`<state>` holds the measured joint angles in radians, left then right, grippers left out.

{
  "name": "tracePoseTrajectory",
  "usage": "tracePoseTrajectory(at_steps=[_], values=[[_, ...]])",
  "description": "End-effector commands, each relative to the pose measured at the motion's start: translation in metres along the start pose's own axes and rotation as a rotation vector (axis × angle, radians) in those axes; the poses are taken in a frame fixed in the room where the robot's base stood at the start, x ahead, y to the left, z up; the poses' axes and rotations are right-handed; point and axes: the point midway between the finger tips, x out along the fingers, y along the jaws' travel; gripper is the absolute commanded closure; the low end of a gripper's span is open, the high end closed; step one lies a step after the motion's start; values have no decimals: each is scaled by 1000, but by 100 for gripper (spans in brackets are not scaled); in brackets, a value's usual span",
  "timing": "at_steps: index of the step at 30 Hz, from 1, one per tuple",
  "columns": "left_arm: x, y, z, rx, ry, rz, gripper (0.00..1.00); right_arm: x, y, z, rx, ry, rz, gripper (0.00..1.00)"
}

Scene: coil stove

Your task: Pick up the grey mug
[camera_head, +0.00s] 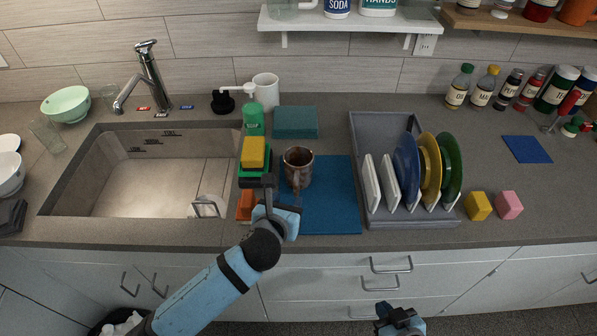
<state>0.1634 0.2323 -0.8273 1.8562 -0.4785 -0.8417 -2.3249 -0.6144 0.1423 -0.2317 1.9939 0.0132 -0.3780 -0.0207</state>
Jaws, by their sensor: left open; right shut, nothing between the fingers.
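A dark grey-brown mug (298,162) stands upright near the left edge of the blue mat (335,205). My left gripper (277,188) is open just in front of the mug and to its left. One dark finger shows left of the mug, and the other side of the gripper overlaps the mug's lower front. I cannot tell whether it touches the mug. My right gripper (400,318) is shut and empty low in the picture, in front of the cabinets and away from the mug.
A yellow sponge (253,153) and a green bottle (254,120) stand left of the mug, by the sink (160,175). A dish rack (385,130) with several plates is to the right.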

Motion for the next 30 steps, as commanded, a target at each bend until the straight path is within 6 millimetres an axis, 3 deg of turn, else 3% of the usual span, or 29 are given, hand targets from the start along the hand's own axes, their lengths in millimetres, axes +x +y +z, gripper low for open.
tracePoseTrajectory(at_steps=[18, 26, 27, 30], values=[[70, -5, 4, -1, 0, 0, 55, -3, -3, -6, 3, 3, -3, 100], [74, -4, 4, -1, 0, 0, 55, -3, -3, -6, 3, 3, -2, 100], [74, -4, 4, -1, 0, 0, 57, -3, -3, -5, 3, 3, -2, 100], [74, -4, 4, -1, 0, 0, 80, -3, -2, -5, 3, 2, -1, 100]])
